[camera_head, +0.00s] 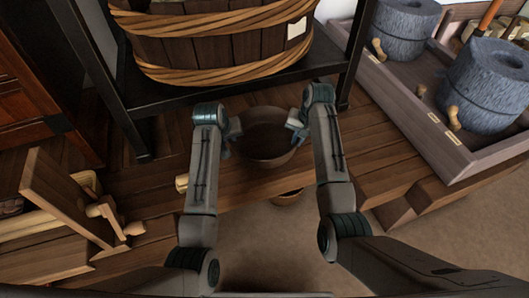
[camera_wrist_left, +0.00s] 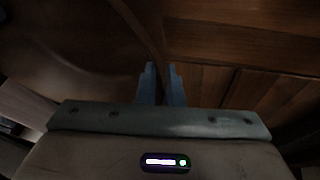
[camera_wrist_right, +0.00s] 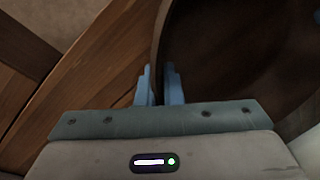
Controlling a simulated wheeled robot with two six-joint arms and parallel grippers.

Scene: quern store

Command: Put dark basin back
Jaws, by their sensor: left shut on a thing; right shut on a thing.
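The dark basin (camera_head: 267,141) is a round brown bowl between my two arms, over the wooden boards below the black rack. My left gripper (camera_head: 230,137) is shut on its left rim. The left wrist view shows the fingers (camera_wrist_left: 161,85) pinching the basin's wall (camera_wrist_left: 90,60). My right gripper (camera_head: 297,128) is shut on its right rim. The right wrist view shows the fingers (camera_wrist_right: 160,86) on the basin's edge (camera_wrist_right: 164,40), with its dark inside to the right. I cannot tell whether the basin's bottom touches the boards.
A large wooden tub with wicker hoops (camera_head: 215,45) stands on the black rack (camera_head: 240,83) above. Grey stone querns (camera_head: 487,85) sit in a wooden tray (camera_head: 420,118) at right. A wooden device (camera_head: 75,205) stands at left. A small brown bowl (camera_head: 287,198) is lower down, near the boards' front edge.

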